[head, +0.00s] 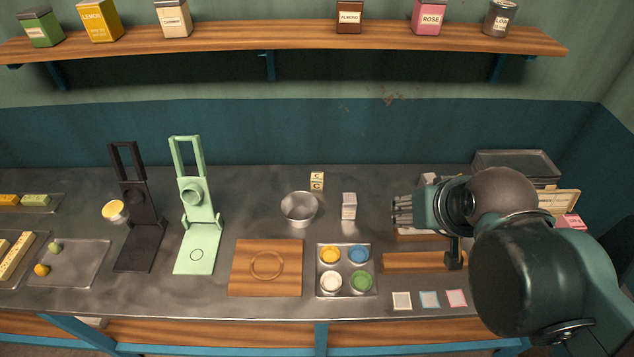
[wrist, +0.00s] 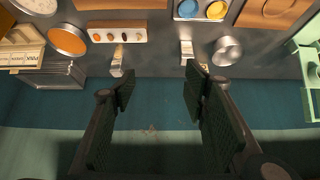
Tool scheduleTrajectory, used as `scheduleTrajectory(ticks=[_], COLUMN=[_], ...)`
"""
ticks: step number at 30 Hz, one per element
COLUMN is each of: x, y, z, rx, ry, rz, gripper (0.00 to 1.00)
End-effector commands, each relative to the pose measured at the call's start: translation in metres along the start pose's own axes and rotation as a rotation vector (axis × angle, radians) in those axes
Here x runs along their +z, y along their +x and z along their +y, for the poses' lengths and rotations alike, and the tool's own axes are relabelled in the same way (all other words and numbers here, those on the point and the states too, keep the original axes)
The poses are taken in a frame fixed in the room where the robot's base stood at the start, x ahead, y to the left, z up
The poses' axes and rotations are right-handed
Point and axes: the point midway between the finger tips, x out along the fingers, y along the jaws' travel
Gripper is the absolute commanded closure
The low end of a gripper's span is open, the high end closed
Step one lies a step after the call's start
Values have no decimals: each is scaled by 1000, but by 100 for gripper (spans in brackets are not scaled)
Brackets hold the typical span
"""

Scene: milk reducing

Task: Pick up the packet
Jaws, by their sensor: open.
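A small white packet (head: 349,207) stands upright on the grey counter, right of the metal bowl. It also shows in the wrist view (wrist: 187,50), beyond the fingertips near the top. A second pale upright item (wrist: 117,62) stands apart from it to the left in the wrist view; I cannot tell what it is. My gripper (head: 400,209) is to the right of the white packet in the head view. In the wrist view my gripper (wrist: 160,90) has its two dark fingers wide apart, with nothing between them. It touches neither item.
The metal bowl (head: 299,208) and letter blocks (head: 317,181) are near the packet. A tray of colour pots (head: 346,292) and a wooden board (head: 240,280) lie in front. A wooden shelf (head: 220,45) with several tins runs above. Bare counter lies between packet and gripper.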

Motion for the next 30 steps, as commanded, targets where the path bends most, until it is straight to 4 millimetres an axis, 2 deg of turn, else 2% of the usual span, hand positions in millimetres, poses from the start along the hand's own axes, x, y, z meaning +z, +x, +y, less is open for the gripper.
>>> scheduleTrajectory(ticks=[14,30], x=[-44,-103], y=[12,48], z=[-14,-39], rx=[-8,10], ry=[179,454], rz=[-68,-173], gripper=[55,55])
